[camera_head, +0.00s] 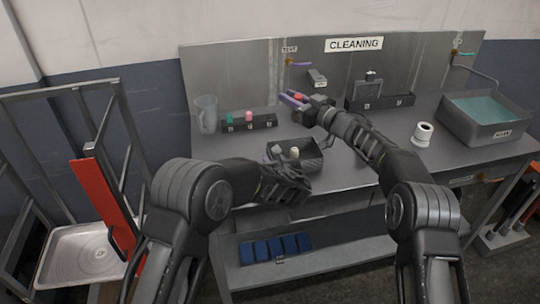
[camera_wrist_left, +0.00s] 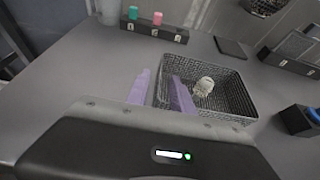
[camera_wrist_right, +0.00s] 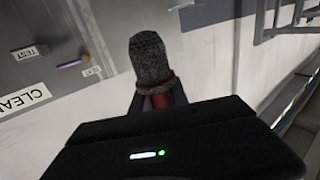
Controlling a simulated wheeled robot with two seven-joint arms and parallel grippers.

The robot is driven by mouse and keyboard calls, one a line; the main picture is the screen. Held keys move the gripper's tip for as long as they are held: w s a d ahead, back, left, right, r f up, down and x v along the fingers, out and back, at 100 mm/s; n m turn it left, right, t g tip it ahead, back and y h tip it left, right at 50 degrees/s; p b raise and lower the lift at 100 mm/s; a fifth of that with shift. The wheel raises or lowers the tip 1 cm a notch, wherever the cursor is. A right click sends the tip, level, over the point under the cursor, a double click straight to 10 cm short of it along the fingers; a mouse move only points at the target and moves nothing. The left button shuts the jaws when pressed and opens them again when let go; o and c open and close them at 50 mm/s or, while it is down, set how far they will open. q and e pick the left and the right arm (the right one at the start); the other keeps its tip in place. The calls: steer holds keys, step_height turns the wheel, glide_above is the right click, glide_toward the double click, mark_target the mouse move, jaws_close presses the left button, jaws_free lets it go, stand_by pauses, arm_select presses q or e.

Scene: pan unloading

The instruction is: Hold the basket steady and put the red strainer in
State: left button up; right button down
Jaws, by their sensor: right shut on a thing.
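The black mesh basket (camera_head: 312,163) stands on the grey table; it also shows in the left wrist view (camera_wrist_left: 235,117). A pale ribbed object (camera_wrist_left: 203,87) lies inside it. My left gripper (camera_head: 272,153) is at the basket's left side. Its purple fingers (camera_wrist_left: 161,92) are apart, one outside the left wall and one over the inside; contact cannot be told. My right gripper (camera_head: 297,99) is above the table behind the basket, shut on the red strainer (camera_wrist_right: 147,57). The strainer's dark mesh end and red collar show in the right wrist view; my fingers partly hide the red part.
A rack with teal and pink pegs (camera_head: 248,124) and a clear jug (camera_head: 206,114) stand at the back left. A white cylinder (camera_head: 422,134) and a basin of teal liquid (camera_head: 482,124) are at the right. A dark organiser (camera_head: 391,101) stands by the back panel.

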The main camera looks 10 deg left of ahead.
arm_select(q)
steer(key=shift+x, duration=2.35)
jaws_close()
arm_select(e)
steer(key=f, duration=0.2)
steer(key=s+f, duration=0.1)
steer(key=f, duration=0.1)
steer(key=s+f, duration=0.1)
steer(key=f, duration=0.1)
steer(key=shift+s+d, duration=0.1)
steer(key=shift+d, duration=0.25)
